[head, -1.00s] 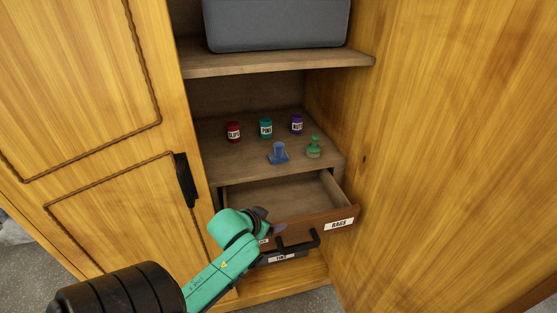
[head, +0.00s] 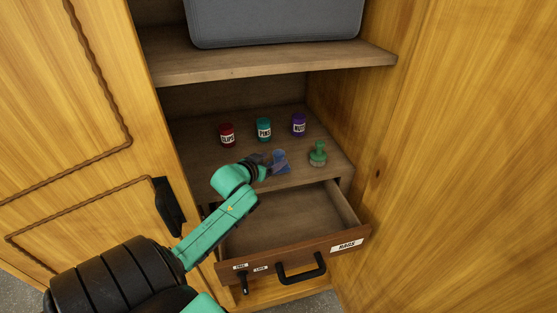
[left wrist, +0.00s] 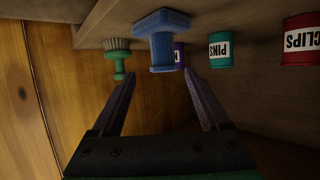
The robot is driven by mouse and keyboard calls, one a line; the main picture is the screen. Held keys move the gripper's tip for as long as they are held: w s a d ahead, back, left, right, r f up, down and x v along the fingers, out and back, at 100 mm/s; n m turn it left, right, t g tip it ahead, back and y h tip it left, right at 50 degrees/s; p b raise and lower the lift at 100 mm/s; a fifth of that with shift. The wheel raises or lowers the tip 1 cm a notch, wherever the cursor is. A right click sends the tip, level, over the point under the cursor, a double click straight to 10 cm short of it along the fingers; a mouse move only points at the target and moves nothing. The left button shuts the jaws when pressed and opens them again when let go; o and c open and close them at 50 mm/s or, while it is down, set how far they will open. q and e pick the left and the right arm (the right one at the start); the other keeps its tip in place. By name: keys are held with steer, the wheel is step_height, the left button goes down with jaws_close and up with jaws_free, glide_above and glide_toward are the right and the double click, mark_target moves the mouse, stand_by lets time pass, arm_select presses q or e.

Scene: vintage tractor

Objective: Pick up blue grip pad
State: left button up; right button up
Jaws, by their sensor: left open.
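The blue grip pad (head: 279,158) stands on the cabinet shelf, partly hidden by my left gripper in the head view. In the left wrist view the blue grip pad (left wrist: 162,38) has a wide plate at one end, a narrower stem and a square foot. My left gripper (head: 268,162) is open at the blue pad's near-left side. In the left wrist view the open fingers of my left gripper (left wrist: 160,80) point toward the pad, with nothing held between them. My right gripper is not in view.
A green brush-like piece (head: 318,154) stands right of the pad. Red CLIPS (head: 227,135), teal PINS (head: 264,129) and purple (head: 299,125) jars stand behind. An open, empty drawer (head: 295,252) labelled RAGS juts out below. A grey case (head: 275,22) sits on the upper shelf (head: 270,62).

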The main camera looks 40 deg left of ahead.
mark_target(277, 157)
arm_select(q)
steer(key=x, duration=0.3)
steer(key=shift+w+f, duration=0.1)
steer(key=shift+w, duration=0.25)
steer(key=x, duration=0.1)
steer(key=p+x, duration=0.1)
steer(key=x, duration=0.3)
steer(key=shift+s+a+f, duration=0.2)
steer(key=shift+a+f, duration=0.05)
steer(key=shift+a, duration=0.05)
steer(key=shift+w+f, duration=0.35)
steer(key=shift+w, duration=0.2)
steer(key=shift+s+a, duration=0.1)
steer(key=c, duration=1.1)
steer(key=shift+r, duration=0.1)
jaws_close()
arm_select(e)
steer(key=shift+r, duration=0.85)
